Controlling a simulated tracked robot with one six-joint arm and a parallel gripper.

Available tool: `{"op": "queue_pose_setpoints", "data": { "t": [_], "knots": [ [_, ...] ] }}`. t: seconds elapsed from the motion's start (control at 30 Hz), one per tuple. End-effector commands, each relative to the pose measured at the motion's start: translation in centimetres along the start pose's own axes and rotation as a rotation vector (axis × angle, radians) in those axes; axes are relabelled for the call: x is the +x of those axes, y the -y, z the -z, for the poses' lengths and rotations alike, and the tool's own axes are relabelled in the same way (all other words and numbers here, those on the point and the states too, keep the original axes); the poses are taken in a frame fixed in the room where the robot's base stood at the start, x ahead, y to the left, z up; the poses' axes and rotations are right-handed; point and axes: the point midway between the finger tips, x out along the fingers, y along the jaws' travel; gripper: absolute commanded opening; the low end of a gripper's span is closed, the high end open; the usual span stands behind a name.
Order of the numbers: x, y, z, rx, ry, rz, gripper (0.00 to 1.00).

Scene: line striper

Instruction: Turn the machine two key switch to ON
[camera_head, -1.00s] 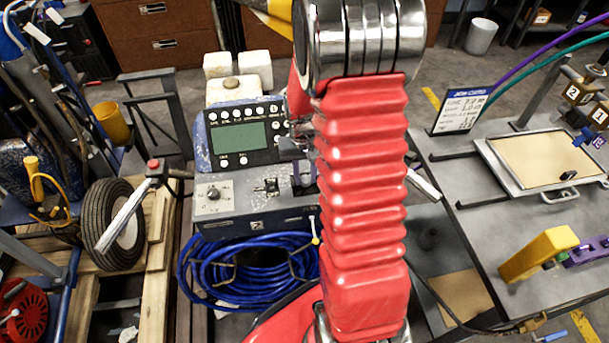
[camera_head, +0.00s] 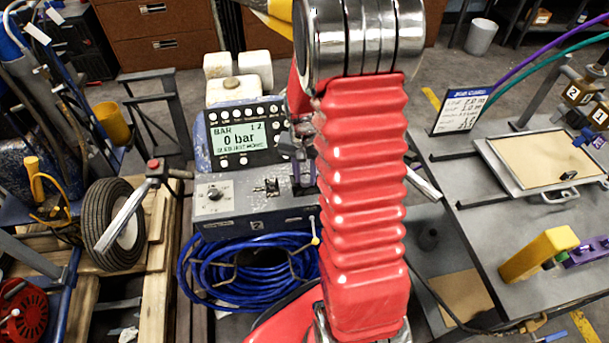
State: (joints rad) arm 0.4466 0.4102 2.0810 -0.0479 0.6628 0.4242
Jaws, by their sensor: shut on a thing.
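My gripper (camera_head: 302,162) is at the right part of the control panel, partly behind my red arm. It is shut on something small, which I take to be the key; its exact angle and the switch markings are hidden. A small purple-grey piece (camera_head: 305,182) shows just below the gripper.
A round knob (camera_head: 214,193) and a small lever (camera_head: 272,186) sit on the panel left of my gripper. A coiled blue hose (camera_head: 235,275) hangs below. A table with a framed board (camera_head: 540,158) and a white sign (camera_head: 464,108) stands on the right.

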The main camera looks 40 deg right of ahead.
Motion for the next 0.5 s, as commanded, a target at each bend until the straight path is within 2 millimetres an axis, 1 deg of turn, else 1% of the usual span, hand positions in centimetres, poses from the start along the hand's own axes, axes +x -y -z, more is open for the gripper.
{"op": "queue_pose_setpoints", "data": {
  "t": [0.03, 0.27, 0.5],
  "knots": [
    [0.00, 0.23, -0.13, 0.001, 0.002, 0.003, 0.28],
    [0.00, 0.13, -0.07, 0.001, 0.001, 0.002, 0.44],
    [-0.02, 0.07, -0.03, 0.000, 0.000, 0.001, 0.45]
  ]
}}
